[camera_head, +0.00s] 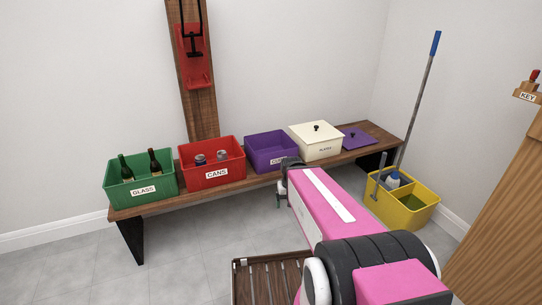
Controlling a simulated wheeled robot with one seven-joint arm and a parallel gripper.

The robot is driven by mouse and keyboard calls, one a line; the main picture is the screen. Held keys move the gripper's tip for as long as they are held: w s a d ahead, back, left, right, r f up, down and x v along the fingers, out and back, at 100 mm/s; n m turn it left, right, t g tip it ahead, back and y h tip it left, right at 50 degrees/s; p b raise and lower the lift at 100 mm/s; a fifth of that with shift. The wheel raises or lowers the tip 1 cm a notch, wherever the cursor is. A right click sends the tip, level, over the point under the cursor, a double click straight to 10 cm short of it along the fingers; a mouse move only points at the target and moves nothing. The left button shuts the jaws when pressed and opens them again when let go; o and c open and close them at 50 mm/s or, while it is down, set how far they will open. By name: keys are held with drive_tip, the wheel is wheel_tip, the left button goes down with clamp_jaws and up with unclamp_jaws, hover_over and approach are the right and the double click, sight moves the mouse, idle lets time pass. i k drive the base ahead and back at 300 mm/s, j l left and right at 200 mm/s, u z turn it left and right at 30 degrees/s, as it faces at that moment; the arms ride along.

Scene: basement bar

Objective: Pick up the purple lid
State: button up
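The purple lid (357,139) lies flat at the right end of the wooden bench, with a small dark knob on its top. It is right of the white box and apart from my gripper. My gripper (281,194) is at the end of my pink arm, in front of the bench near the purple bin (271,150). Only a small dark part of it shows, and the arm hides much of it. Whether its fingers are open or shut is not clear.
On the bench (235,187) stand a green glass bin (141,186), a red cans bin (212,172) and a lidded white box (317,145). A yellow caddy (402,208) and a blue-tipped pole (420,90) stand at right. A slatted wooden thing (268,282) is below.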

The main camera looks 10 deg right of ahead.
sight(355, 138)
drive_tip(key=i+l+z, duration=0.35)
drive_tip(key=i, duration=0.3)
drive_tip(key=i+z, duration=0.3)
drive_tip(key=i, duration=0.4)
drive_tip(key=i+z, duration=0.35)
drive_tip(key=i, duration=0.3)
